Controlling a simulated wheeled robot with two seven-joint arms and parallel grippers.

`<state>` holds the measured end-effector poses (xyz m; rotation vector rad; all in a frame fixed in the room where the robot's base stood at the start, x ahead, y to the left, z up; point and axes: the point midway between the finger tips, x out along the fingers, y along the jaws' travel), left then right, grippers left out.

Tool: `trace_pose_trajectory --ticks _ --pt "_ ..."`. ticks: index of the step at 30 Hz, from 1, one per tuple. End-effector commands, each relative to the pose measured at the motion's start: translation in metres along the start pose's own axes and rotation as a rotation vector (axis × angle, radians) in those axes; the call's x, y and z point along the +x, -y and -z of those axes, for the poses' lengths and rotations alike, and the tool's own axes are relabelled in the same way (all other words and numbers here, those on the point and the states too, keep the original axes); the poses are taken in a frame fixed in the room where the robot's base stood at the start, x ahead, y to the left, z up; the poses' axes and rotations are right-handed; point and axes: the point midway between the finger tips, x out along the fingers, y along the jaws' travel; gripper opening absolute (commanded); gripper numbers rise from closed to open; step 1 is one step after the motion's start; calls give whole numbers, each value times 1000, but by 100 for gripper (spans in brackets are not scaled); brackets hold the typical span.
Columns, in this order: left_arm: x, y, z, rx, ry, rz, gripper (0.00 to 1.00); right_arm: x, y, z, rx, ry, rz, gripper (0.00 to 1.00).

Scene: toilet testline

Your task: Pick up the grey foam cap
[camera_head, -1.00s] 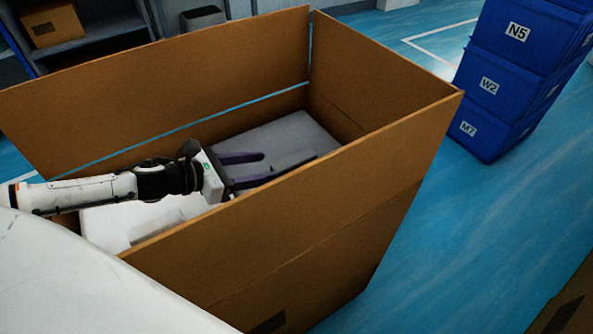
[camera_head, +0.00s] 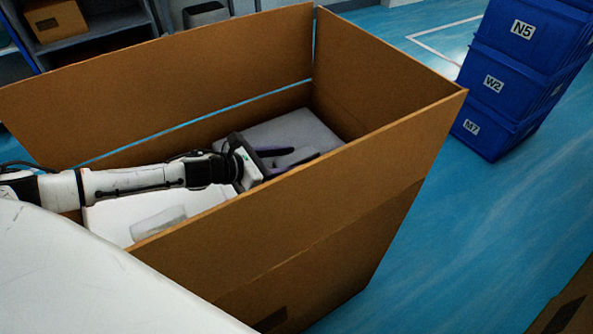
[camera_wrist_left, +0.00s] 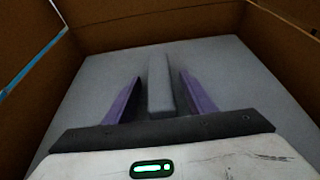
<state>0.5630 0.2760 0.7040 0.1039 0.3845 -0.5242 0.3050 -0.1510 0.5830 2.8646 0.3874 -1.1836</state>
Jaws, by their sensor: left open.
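The grey foam cap (camera_head: 290,127) is a flat grey slab inside the cardboard box, at its far right end. It fills much of the left wrist view (camera_wrist_left: 225,75), where a raised bar (camera_wrist_left: 159,85) stands up from its middle. My left gripper (camera_head: 304,153) reaches into the box over the cap, with its purple fingers open. In the wrist view the fingers (camera_wrist_left: 160,78) lie on either side of the raised bar, with gaps showing. Contact cannot be told. The box's near wall hides part of the cap. My right gripper is not in view.
The open cardboard box (camera_head: 330,215) has tall walls close around the left arm. A white piece (camera_head: 115,218) lies in its left part, with a pale translucent-looking block (camera_head: 158,222) on it. Blue crates (camera_head: 505,85) stand stacked at right. Blue floor (camera_head: 450,230) is clear between.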

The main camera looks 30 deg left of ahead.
Motion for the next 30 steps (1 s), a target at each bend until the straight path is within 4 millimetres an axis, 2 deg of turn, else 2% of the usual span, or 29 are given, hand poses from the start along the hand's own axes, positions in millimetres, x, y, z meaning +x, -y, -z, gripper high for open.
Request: trace_pose_trajectory --ticks 6,15,25,30 --pt "1 0 0 0 0 0 50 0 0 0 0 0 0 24" --pt "0 0 0 0 0 0 0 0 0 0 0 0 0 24" --pt "0 0 -2 1 2 1 0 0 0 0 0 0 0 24" --pt "-4 0 -12 4 3 1 0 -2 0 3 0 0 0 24"
